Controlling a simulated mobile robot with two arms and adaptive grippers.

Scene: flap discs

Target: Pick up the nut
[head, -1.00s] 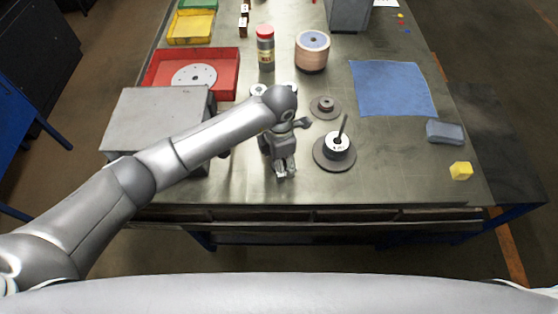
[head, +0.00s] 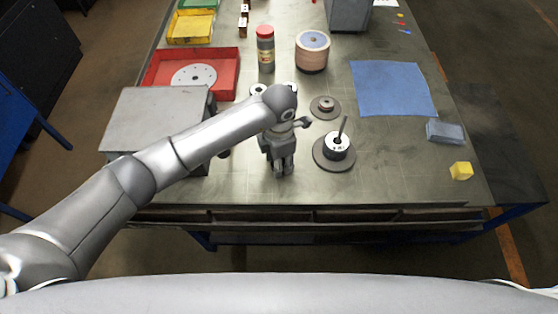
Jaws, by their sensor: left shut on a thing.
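My left gripper (head: 283,172) points down at the front middle of the metal table (head: 400,180), left of the black disc with the upright spindle (head: 332,152). Its fingers are closed together on something small at the tabletop. The nut is hidden between the fingertips, and I cannot make out its shape. My right gripper is not in view.
A grey box (head: 155,120) stands left of the gripper, under my arm. A small flanged disc (head: 325,106), a red-capped bottle (head: 265,50) and a disc stack (head: 312,55) stand behind. A blue mat (head: 392,88), grey block (head: 445,131) and yellow cube (head: 461,171) lie right.

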